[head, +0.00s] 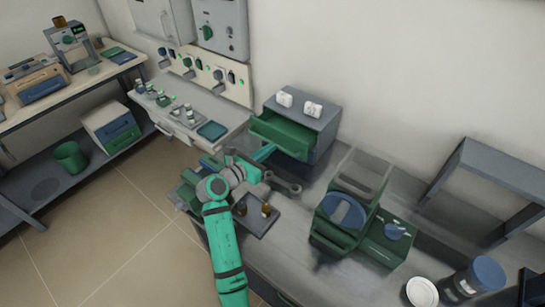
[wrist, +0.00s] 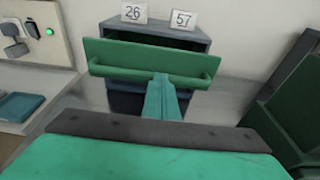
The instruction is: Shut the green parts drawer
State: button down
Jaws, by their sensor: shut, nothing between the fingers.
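The green parts drawer (head: 283,134) stands pulled out of a grey cabinet (head: 313,117) on the bench. In the wrist view its green front (wrist: 150,56) faces me, with a green bar handle (wrist: 120,74) across it. A dark gap shows above the front, inside the cabinet (wrist: 155,33). My gripper (head: 266,152) is shut and empty, just in front of the drawer. In the wrist view the fingers (wrist: 161,82) reach to the handle's middle; I cannot tell whether they touch it. The fingers hide a small part of the front and handle.
White cards marked 26 (wrist: 134,13) and 57 (wrist: 183,19) stand on the cabinet. A dark tray with small bottles (head: 257,220) lies near my arm. Green bins (head: 380,250) stand to the right. A wall panel with switches (head: 205,72) is at the left.

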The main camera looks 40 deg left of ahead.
jog(key=w, duration=0.6)
jog(key=shift+w, duration=0.1)
jog(key=shift+w+r, duration=0.15)
jog(key=shift+w, duration=0.15)
jog(key=shift+w+d, duration=0.1)
jog(key=shift+s, duration=0.4)
send_near(280, 137)
jog(key=s, duration=0.4)
jog(key=shift+s+d+r, duration=0.1)
jog(key=shift+s+r, duration=0.15)
jog(key=shift+s, duration=0.1)
